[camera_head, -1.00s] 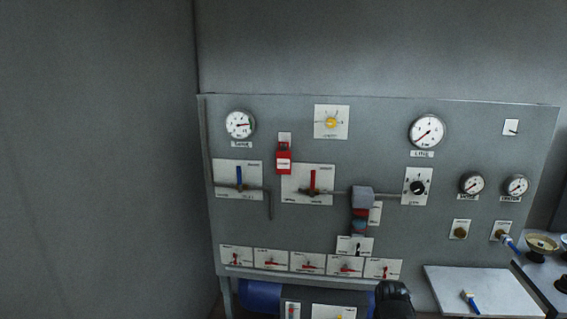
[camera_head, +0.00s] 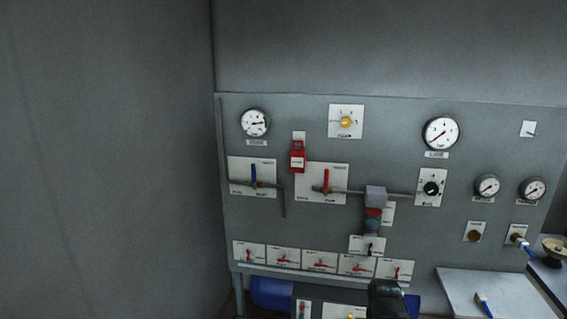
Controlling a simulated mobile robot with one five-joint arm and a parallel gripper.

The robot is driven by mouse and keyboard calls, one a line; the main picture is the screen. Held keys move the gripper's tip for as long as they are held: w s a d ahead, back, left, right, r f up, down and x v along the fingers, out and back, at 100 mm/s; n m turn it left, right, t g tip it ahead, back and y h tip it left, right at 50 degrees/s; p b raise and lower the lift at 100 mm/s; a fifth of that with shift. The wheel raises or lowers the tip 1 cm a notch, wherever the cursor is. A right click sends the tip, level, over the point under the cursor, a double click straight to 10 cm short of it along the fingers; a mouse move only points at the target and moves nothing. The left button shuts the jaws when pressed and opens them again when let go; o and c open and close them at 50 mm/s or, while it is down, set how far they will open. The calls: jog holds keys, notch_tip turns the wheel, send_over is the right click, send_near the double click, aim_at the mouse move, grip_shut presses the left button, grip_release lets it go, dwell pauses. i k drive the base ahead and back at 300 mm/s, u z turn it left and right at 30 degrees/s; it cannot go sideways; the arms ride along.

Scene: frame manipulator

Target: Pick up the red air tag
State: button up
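The red air tag (camera_head: 297,158) hangs on the grey panel, left of centre, below a small white plate. It has a white label with print too small to read. A dark part of my own arm (camera_head: 387,299) shows at the bottom edge, below and to the right of the tag and well apart from it. My gripper's fingertips cannot be made out, and nothing shows whether it holds anything.
The grey panel (camera_head: 400,110) carries gauges, valve handles, a pipe and a row of small red switches. A blue cylinder (camera_head: 270,292) lies below it. A side table (camera_head: 470,285) with a blue-handled brush (camera_head: 484,304) stands at lower right. A bare wall is at left.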

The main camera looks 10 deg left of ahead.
aim_at(298, 157)
jog(key=u, duration=4.35)
jog(key=k, duration=2.15)
jog(key=z, duration=1.05)
jog(key=i, duration=1)
